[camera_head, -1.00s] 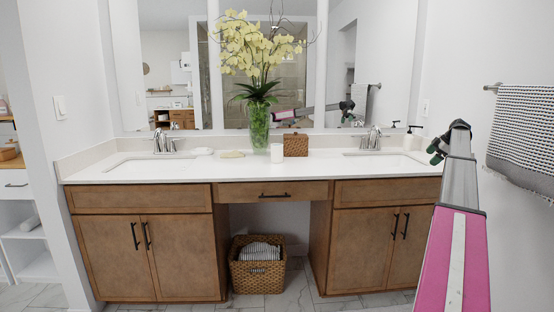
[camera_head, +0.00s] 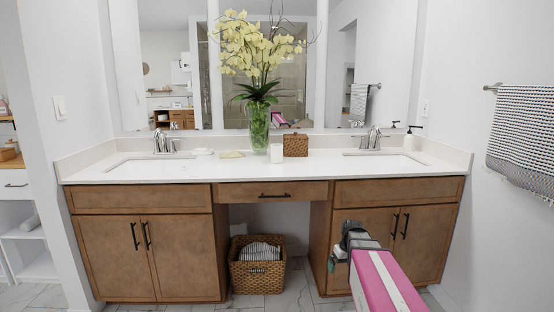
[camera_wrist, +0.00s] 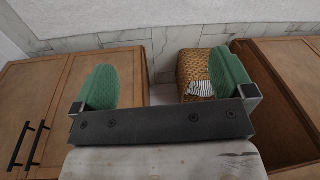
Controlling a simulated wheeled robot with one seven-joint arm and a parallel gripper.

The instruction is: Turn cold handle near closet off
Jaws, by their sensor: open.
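Two chrome faucets stand at the back of the white counter: the left faucet (camera_head: 164,142) behind the left sink, and the right faucet (camera_head: 373,139) behind the right sink. Their handles are small in the head view, and I cannot tell hot from cold or how far each is turned. My gripper (camera_head: 338,257) is below the counter, in front of the right cabinet, apart from both faucets. In the wrist view my gripper (camera_wrist: 165,86) has its two green finger pads wide apart with nothing between them. No faucet shows in the wrist view.
The white counter (camera_head: 290,171) overhangs wooden cabinets. A wicker basket (camera_head: 257,281) stands in the open middle bay. A flower vase (camera_head: 259,127), a white cup (camera_head: 277,153), a woven box (camera_head: 295,145) and a soap bottle (camera_head: 410,140) stand on the counter. A towel (camera_head: 520,137) hangs at right.

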